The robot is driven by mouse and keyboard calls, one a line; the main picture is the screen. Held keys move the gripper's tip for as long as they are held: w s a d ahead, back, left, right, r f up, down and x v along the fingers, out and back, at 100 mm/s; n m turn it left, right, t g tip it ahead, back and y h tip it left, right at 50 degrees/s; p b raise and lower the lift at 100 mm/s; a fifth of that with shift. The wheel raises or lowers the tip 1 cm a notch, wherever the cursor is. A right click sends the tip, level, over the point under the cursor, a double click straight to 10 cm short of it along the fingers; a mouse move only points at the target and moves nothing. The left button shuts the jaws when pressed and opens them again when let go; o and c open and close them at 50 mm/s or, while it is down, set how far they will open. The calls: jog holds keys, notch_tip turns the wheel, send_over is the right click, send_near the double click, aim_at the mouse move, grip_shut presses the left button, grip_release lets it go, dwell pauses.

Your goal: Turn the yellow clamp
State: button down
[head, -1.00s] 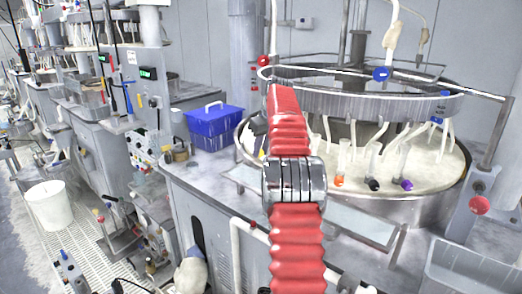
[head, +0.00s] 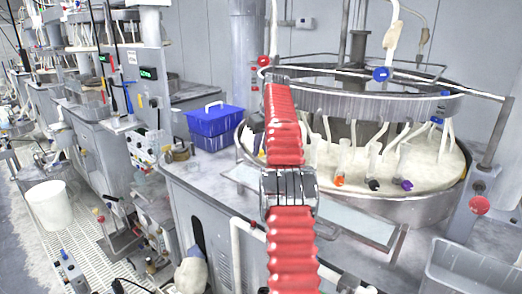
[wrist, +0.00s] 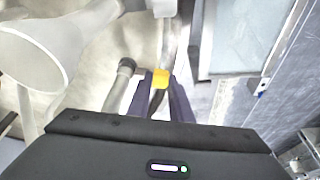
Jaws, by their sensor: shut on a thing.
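The yellow clamp (wrist: 160,78) shows in the wrist view, on a pale tube above the cream-coloured platen (wrist: 75,95). My gripper (wrist: 160,88) is shut on the yellow clamp, with its dark purple fingers on either side of it. In the head view my red-sleeved arm reaches over the rim of the large round polishing tank (head: 420,208). My arm hides the gripper and most of the clamp area there.
Several tubes with orange, black and purple caps (head: 374,184) stand in the tank to the right of my arm. A blue box (head: 213,128) sits on the counter at left. A white cone-shaped part (wrist: 55,45) is close to my wrist at upper left.

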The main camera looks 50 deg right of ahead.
jog(key=shift+s+g, duration=0.15)
jog(key=shift+g, duration=0.25)
dwell(0.4)
jog(key=c, duration=1.6)
grip_release()
jog(key=shift+r+t, duration=0.1)
jog(key=shift+t, duration=0.2)
jog(key=shift+s+t, duration=0.1)
jog(key=shift+t, duration=0.3)
jog(key=shift+v, duration=6.75)
jog(key=shift+a, duration=0.2)
